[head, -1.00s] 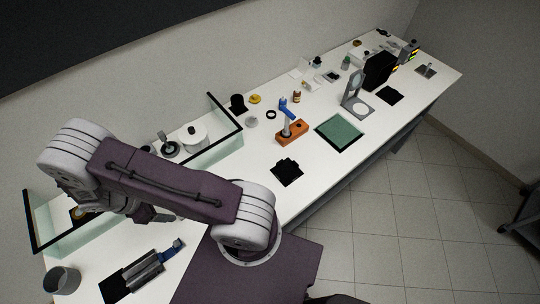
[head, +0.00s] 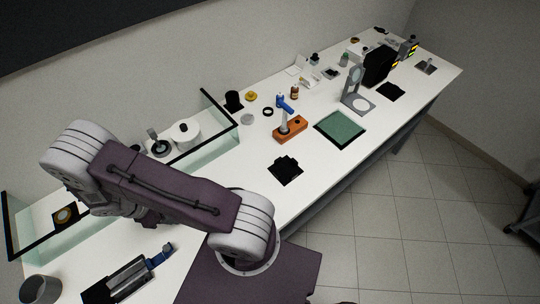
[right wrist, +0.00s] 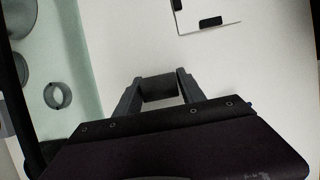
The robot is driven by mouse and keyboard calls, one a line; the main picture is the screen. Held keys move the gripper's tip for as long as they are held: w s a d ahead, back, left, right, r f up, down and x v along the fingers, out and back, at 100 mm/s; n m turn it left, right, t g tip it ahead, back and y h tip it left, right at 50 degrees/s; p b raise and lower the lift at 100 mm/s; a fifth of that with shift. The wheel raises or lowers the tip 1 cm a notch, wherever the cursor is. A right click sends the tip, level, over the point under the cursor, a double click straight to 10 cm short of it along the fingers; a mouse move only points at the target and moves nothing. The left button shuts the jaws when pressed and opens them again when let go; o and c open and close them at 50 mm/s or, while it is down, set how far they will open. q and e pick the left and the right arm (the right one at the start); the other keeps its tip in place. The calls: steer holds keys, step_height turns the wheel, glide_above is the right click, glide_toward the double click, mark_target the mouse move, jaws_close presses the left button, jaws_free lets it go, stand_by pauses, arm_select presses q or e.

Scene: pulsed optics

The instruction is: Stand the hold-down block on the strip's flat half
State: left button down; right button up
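In the right wrist view, my right gripper (right wrist: 158,88) has a dark grey block (right wrist: 157,86) between its fingertips. The block spans the gap and appears gripped; I take it for the hold-down block. Its lower part is hidden. A pale flat plate (right wrist: 190,22) with dark pads lies beyond the fingers at the top; I cannot tell whether it is the strip. In the head view, one of my arms crosses the left half and hides its own gripper and the bench beneath. My left gripper is not visible.
A glass-walled, black-rimmed enclosure (head: 222,112) stands at the back; its wall (right wrist: 80,60) runs close left of my right gripper. A grey device with a blue handle (head: 158,256) and a grey cup (head: 40,290) are at front left. An orange-based clamp (head: 290,129) and a green mat (head: 340,127) stand further along.

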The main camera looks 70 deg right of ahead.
jaws_close()
step_height(320, 180, up, 6)
steer(key=p, duration=0.5)
steer(key=shift+p, duration=0.35)
